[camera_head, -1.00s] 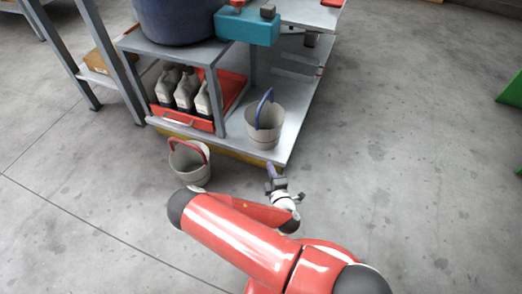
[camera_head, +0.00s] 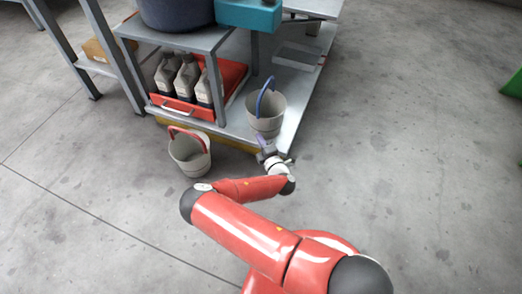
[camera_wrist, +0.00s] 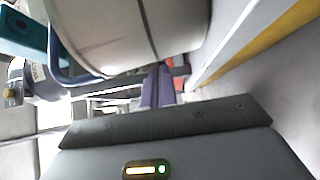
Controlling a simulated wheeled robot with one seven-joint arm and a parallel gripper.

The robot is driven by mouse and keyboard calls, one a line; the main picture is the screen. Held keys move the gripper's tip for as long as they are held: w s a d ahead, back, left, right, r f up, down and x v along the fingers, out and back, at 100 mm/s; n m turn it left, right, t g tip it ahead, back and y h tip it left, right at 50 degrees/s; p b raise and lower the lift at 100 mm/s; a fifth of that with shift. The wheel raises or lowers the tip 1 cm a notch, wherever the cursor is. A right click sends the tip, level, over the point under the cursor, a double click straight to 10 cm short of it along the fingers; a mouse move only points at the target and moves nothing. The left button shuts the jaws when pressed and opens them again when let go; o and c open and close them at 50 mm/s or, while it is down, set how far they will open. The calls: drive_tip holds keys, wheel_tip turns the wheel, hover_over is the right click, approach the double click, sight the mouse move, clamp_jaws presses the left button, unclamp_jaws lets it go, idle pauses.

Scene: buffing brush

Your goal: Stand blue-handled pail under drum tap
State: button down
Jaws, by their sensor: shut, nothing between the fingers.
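The blue-handled pail (camera_head: 266,118), grey-beige, stands upright on the low grey shelf near its front right corner, its blue handle (camera_head: 264,92) raised. My gripper (camera_head: 265,145) is at the pail's near side, low down, shut and empty. In the wrist view the pail's wall (camera_wrist: 130,30) fills the top, with its blue handle (camera_wrist: 62,62) at left. The shut purple fingers (camera_wrist: 158,85) are close beside the wall; I cannot tell if they touch it. The dark blue drum (camera_head: 177,14) stands on the upper shelf at top left, cut off by the frame. I cannot make out its tap.
A red-handled pail (camera_head: 188,155) stands on the floor left of my gripper. Several grey bottles (camera_head: 186,78) stand in a red tray (camera_head: 180,107) under the drum. A grey post (camera_head: 216,95) rises between tray and pail.

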drive_tip(key=shift+w+d, duration=0.2)
drive_tip(key=shift+w, duration=0.45)
